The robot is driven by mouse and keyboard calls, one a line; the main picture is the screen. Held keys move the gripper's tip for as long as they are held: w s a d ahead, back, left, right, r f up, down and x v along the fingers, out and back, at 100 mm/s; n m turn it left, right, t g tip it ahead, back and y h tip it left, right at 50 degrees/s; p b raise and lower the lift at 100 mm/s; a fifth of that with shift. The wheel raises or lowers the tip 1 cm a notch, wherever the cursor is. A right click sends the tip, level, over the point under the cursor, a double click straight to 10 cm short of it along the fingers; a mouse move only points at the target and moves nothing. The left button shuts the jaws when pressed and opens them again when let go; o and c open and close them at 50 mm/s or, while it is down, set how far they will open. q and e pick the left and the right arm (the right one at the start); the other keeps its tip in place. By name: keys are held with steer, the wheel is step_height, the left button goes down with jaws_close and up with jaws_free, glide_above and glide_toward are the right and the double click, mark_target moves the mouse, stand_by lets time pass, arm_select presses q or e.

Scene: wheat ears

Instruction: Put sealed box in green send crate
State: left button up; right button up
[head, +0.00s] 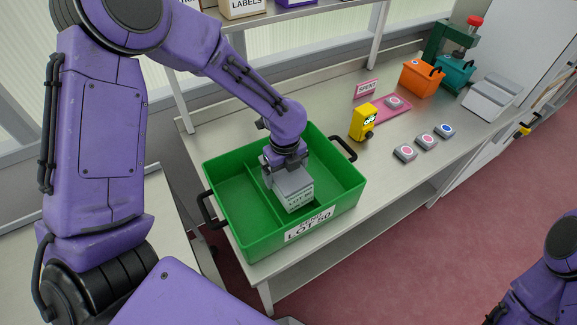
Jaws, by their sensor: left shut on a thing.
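The sealed box (296,198) is grey with a printed lot label on its front. The green send crate (242,243) stands on the near left end of the bench, with black side handles and a lot label on its front. A divider splits it into compartments. My left gripper (288,176) is shut on the sealed box and points down. The box is inside the crate's outline, in the compartment right of the divider. Whether it touches the floor I cannot tell. Only part of my right arm shows at the lower right; its gripper is not visible.
A yellow device (362,122) stands right of the crate. Several small grey tins with coloured tops lie beyond it, one on a pink mat (387,112). An orange bin (419,80), a teal bin (455,75) and a green press (441,44) stand farther back. A shelf hangs above.

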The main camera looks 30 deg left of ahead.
arm_select(q)
steer(key=o, duration=1.6)
steer(key=shift+w+f, duration=0.25)
steer(key=shift+w, duration=0.55)
steer(key=shift+o, duration=0.2)
steer(key=w, duration=0.1)
steer(key=w+f, duration=0.1)
steer(key=w, duration=0.1)
steer(key=shift+f, duration=0.2)
steer(key=shift+w+d, duration=0.1)
steer(key=shift+d, duration=0.15)
steer(key=shift+r, duration=0.4)
steer(key=r, duration=0.5)
steer(key=r+b, duration=0.1)
steer(key=r, duration=0.5)
steer(key=shift+s+a+r+b, duration=0.1)
steer(key=shift+s+r+b, duration=0.1)
steer(key=shift+b, duration=0.1)
steer(key=shift+a, duration=0.15)
arm_select(e)
steer(key=shift+w+f, duration=1.1)
steer(key=shift+w, duration=0.05)
arm_select(q)
steer(key=shift+w, duration=0.1)
